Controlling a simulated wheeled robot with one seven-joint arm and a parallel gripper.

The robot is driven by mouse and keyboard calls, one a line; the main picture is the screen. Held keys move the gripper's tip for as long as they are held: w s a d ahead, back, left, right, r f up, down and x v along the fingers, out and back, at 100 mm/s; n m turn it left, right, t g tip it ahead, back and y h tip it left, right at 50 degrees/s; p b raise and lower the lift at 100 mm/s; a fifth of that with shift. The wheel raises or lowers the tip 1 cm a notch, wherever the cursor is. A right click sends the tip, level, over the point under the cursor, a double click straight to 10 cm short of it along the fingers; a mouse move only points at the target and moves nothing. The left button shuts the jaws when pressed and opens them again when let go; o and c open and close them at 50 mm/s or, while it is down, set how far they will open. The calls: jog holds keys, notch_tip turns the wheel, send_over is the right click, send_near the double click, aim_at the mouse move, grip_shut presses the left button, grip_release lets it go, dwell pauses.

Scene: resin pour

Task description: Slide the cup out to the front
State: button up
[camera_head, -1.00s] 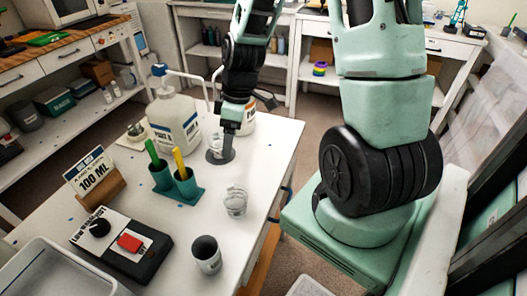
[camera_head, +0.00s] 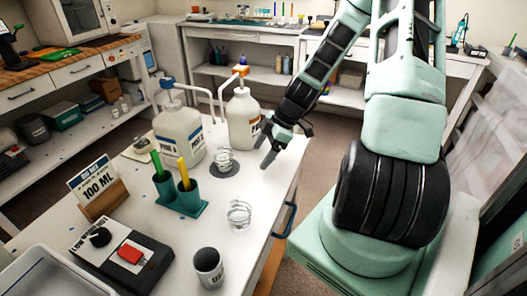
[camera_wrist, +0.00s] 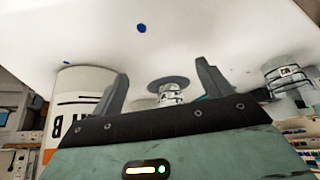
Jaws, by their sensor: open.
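A clear cup with ring markings (camera_head: 225,158) stands on a dark round pad (camera_head: 226,171) near the pump bottles. A second clear cup (camera_head: 239,216) stands on bare table nearer the front. My gripper (camera_head: 266,146) is open and empty, to the right of the cup on the pad and apart from it, near the table's right edge. In the wrist view, the cup (camera_wrist: 170,95) and the pad (camera_wrist: 182,82) appear between my open fingers (camera_wrist: 162,72), beyond the tips.
Two pump bottles (camera_head: 180,135) (camera_head: 243,118) stand behind the pad.

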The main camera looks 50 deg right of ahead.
aim_at(220, 159)
jog(key=w+a, duration=0.2)
jog(key=a, duration=0.1)
jog(key=w+a+p, duration=0.1)
jog(key=w+a, duration=0.2)
jog(key=w+a+p, duration=0.1)
jog(key=w+a, duration=0.1)
jog(key=a, duration=0.2)
jog(key=shift+w, duration=0.15)
jog(key=shift+w+a+f, duration=0.1)
jog(key=shift+f, duration=0.45)
jog(key=c, duration=1)
